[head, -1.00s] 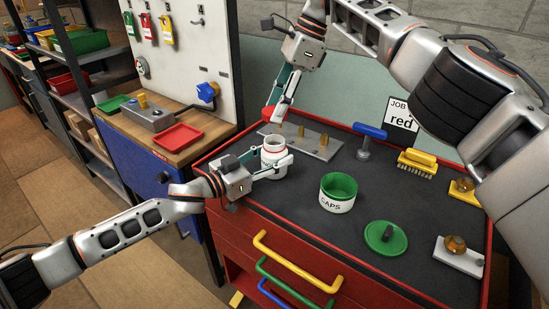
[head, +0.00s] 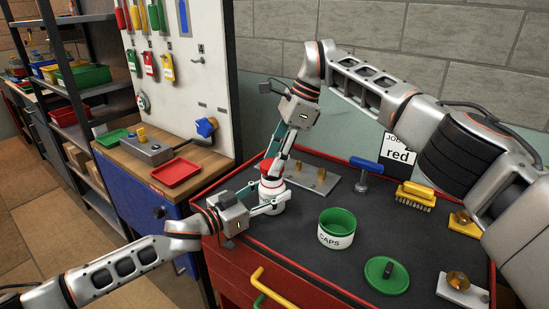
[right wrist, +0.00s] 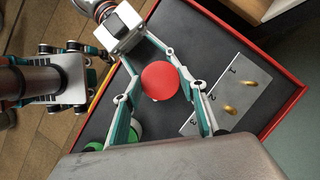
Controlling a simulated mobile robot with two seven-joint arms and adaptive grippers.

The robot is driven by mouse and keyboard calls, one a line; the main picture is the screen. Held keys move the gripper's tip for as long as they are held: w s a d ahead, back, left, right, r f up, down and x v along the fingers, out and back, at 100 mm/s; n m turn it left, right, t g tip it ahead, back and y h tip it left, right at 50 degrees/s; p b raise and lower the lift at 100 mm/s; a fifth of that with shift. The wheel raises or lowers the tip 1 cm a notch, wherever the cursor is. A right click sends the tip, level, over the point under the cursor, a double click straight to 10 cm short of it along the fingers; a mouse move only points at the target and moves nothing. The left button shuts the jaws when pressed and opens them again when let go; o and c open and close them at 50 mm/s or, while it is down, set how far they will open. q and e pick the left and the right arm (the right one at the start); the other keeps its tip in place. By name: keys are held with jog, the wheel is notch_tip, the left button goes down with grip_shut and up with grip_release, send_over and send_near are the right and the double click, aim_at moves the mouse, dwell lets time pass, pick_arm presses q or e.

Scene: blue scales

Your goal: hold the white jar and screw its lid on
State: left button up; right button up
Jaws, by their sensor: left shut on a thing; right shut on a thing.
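The white jar (head: 271,206) stands upright near the left edge of the dark bench top in the head view. My left gripper (head: 268,202) is shut around its body from the left. The red lid (head: 266,166) is at the jar's mouth, held from above by my right gripper (head: 272,172). In the right wrist view the round red lid (right wrist: 167,82) sits between my right fingers and covers the jar below it. The fingers partly hide the joint between lid and jar, so I cannot tell whether the threads are engaged.
A grey plate with brass pegs (head: 318,180) lies just behind the jar. A green-lined CAPS tub (head: 337,238), a green lid (head: 386,275), a blue-handled tool (head: 366,168) and a yellow brush (head: 414,198) stand to the right.

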jog(key=shift+f, duration=0.15)
jog(key=shift+f, duration=0.8)
jog(key=shift+f, duration=0.55)
pick_arm(q)
grip_shut()
pick_arm(e)
jog(key=o, duration=0.8)
jog(key=shift+r, duration=2.3)
jog(key=o, duration=0.6)
